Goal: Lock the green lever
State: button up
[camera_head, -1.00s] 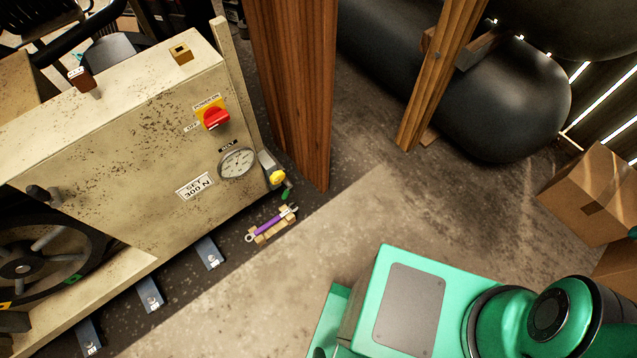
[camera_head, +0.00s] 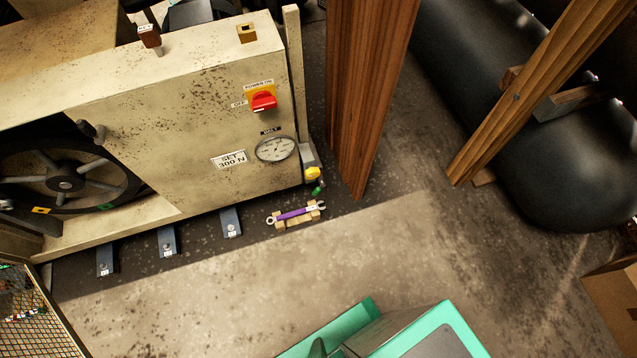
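A small green lever-like part (camera_head: 317,189) shows low at the right end of the beige compressor housing (camera_head: 200,120), just below a yellow knob (camera_head: 312,174). It is too small to tell whether it is locked. My gripper is not in view. Only my green body shows at the bottom of the picture, well apart from the lever.
A purple wrench (camera_head: 295,214) lies on wooden blocks below the lever. A wooden post (camera_head: 365,90) stands right of the housing. Black tanks (camera_head: 520,130) and a cardboard box (camera_head: 612,300) are at the right. The concrete floor (camera_head: 220,300) in front is clear.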

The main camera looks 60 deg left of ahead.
aim_at(317, 190)
jog(key=z, duration=0.15)
jog(key=i, duration=0.6)
jog(key=u, duration=3.85)
jog(key=k, duration=0.2)
jog(key=z, duration=0.1)
